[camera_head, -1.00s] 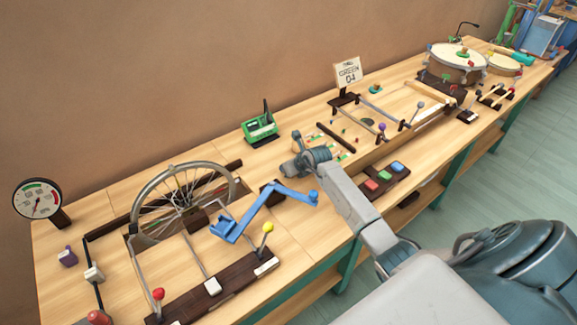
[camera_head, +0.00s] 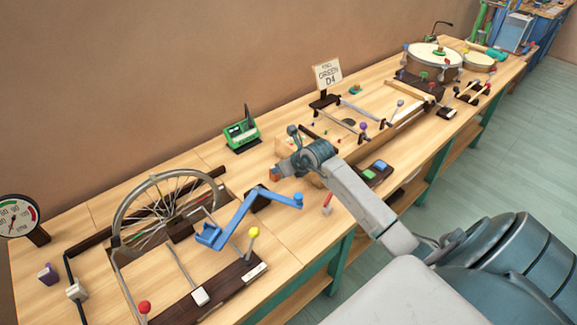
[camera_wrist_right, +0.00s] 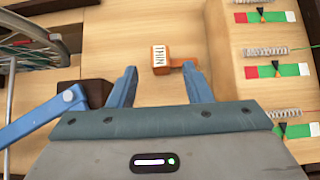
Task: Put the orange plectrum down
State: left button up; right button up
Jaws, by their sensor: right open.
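The orange plectrum (camera_wrist_right: 160,60), a small block with a white "THIN" label and a side tab, lies on the wooden bench top in the right wrist view. A bit of orange also shows at the end of my right gripper in the head view (camera_head: 276,171). My right gripper (camera_wrist_right: 162,84) is open, with its two blue fingers apart. The plectrum is just beyond the fingertips, its tab close to the right-hand finger; I cannot tell if they touch. My left gripper is not in view.
A blue crank (camera_head: 245,215) stands left of my right gripper, with the spoked wheel (camera_head: 165,212) beyond it. A raised wooden panel with springs and red-green strips (camera_wrist_right: 275,70) is close on the right in the wrist view. A green box (camera_head: 241,134) stands behind.

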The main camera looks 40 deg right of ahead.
jog(key=v, duration=0.3)
jog(key=shift+s+r, duration=0.15)
jog(key=shift+s, duration=0.05)
dwell(1.1)
